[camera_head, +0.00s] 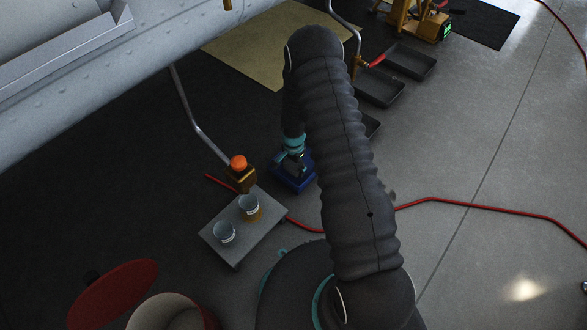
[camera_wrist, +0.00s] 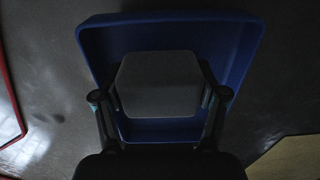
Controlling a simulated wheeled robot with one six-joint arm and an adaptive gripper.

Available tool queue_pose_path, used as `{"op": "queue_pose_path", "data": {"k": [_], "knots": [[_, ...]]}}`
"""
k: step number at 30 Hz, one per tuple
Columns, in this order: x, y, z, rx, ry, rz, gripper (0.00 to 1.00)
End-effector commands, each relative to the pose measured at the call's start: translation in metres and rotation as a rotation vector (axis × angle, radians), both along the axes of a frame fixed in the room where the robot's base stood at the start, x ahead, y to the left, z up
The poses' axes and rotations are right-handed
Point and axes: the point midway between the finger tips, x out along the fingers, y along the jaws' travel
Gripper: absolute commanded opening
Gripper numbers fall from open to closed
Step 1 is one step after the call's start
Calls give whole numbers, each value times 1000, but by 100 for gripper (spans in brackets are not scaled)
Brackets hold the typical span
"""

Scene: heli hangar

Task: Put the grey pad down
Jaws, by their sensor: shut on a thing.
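The grey pad (camera_wrist: 158,82) is a rounded block between the two fingers of my gripper (camera_wrist: 160,97) in the wrist view. My gripper is shut on it. A blue bin (camera_wrist: 236,50) with a raised rim lies behind the pad in that view, its rim around the pad on the far side and both flanks. I cannot tell whether the pad touches the bin's floor. In the head view my gripper (camera_head: 291,162) is over the same blue bin (camera_head: 296,184), and the pad is not clearly visible there.
A low grey cart (camera_head: 240,238) with two cups stands left of the bin. A red hose (camera_head: 450,201) crosses the floor. Black trays (camera_head: 410,62) lie at the upper right. A red drum (camera_head: 170,315) with its lid is at the lower left. The right floor is mostly clear.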

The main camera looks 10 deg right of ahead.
Motion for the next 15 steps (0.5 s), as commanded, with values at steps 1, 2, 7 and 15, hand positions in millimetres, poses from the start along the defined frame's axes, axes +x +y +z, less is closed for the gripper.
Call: {"op": "queue_pose_path", "data": {"k": [1,2,7,15], "knots": [[0,0,-8,0,1,0,34],[0,0,-11,0,1,0,34],[0,0,-13,0,0,0,34],[0,0,-16,0,0,0,77]]}}
